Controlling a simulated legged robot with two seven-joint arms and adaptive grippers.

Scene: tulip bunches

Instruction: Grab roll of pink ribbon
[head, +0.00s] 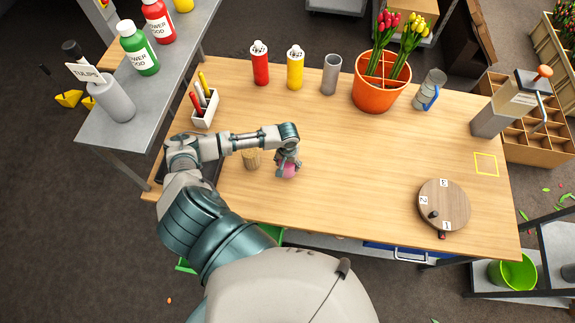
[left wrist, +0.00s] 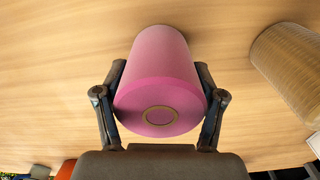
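The roll of pink ribbon (head: 289,171) is on the wooden table, partly hidden by my left gripper (head: 288,168) in the head view. In the left wrist view the pink roll (left wrist: 160,75) sits between the two fingers of my left gripper (left wrist: 160,85), with its round end and core hole showing. A finger lies against each side, and the gripper looks shut on the roll. Whether the roll is clear of the table I cannot tell. My right gripper is not in view.
A tan roll (head: 252,159) stands close beside, also in the left wrist view (left wrist: 290,70). Behind are a pen holder (head: 205,107), a red bottle (head: 260,64), a yellow bottle (head: 295,67) and an orange tulip pot (head: 380,97). A round wooden turntable (head: 445,200) lies right. The table's middle is clear.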

